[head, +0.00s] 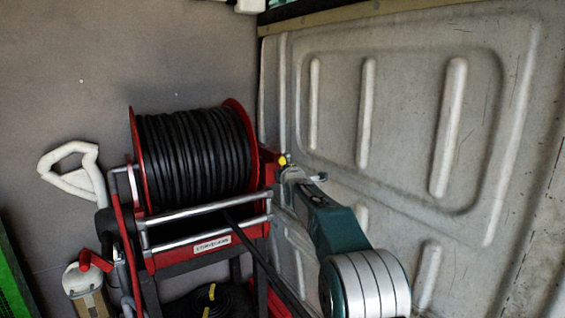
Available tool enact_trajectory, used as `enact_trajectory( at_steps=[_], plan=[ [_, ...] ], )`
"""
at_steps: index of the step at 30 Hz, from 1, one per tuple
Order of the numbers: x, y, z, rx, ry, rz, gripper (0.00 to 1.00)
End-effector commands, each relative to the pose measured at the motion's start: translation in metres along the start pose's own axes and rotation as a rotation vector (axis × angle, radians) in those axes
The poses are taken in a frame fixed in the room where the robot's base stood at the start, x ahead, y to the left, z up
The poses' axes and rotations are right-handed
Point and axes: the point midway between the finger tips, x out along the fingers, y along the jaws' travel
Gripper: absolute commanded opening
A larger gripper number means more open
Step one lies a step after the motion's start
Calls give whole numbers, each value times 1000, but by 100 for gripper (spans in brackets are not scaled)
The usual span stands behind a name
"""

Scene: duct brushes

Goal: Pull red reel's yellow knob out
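The red reel (195,155) stands in the middle of the head view, wound with black cable between two red side discs. Its small yellow knob (282,160) is on the right side of the red frame. My gripper (291,172) is at the end of my arm, right at the knob, in front of and just below it. The fingers are small and partly overlap the frame. I cannot tell whether they touch the knob or how far they are closed.
A ribbed grey metal panel (400,75) stands close on the right. A white D-shaped handle (75,170) is left of the reel. A red-handled item (95,261) and a green edge (12,275) are at lower left. Coiled black cable (215,300) lies below the reel.

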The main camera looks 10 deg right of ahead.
Motion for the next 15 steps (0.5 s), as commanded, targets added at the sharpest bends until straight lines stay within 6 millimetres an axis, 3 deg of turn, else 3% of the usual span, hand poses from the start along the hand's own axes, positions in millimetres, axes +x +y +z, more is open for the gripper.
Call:
enact_trajectory(
  at_steps=[15],
  plan=[
    [42,-1,-5,-2,9,-1,82]
  ],
)
